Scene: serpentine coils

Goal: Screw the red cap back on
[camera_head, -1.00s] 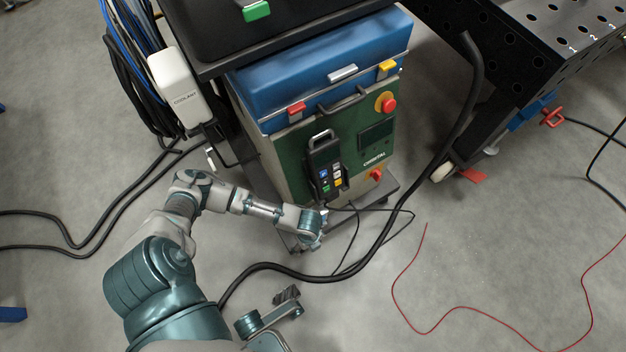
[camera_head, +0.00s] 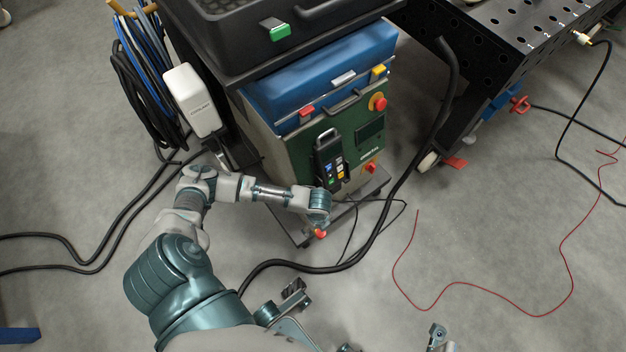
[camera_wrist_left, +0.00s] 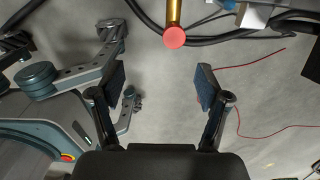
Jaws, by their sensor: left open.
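The red cap shows as a round red disc (camera_wrist_left: 174,37) at the lower end of a brass-coloured cylinder (camera_wrist_left: 174,12) in the left wrist view. I cannot tell whether it is screwed on or only resting there. A small red piece (camera_head: 320,233), likely the same cap, shows just below my left wrist in the head view, by the cart's lower front edge. My left gripper (camera_wrist_left: 160,86) is open and empty, its two fingers well apart. The cap lies ahead of the fingertips, roughly between their lines, with a visible gap.
The green-fronted cart (camera_head: 345,150) stands right behind my left wrist, with a black handset (camera_head: 330,160) on its front. A thick black cable (camera_head: 385,215) curves past its right side. A perforated black table (camera_head: 510,35) is at the upper right. A thin red wire (camera_head: 460,284) lies on open floor.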

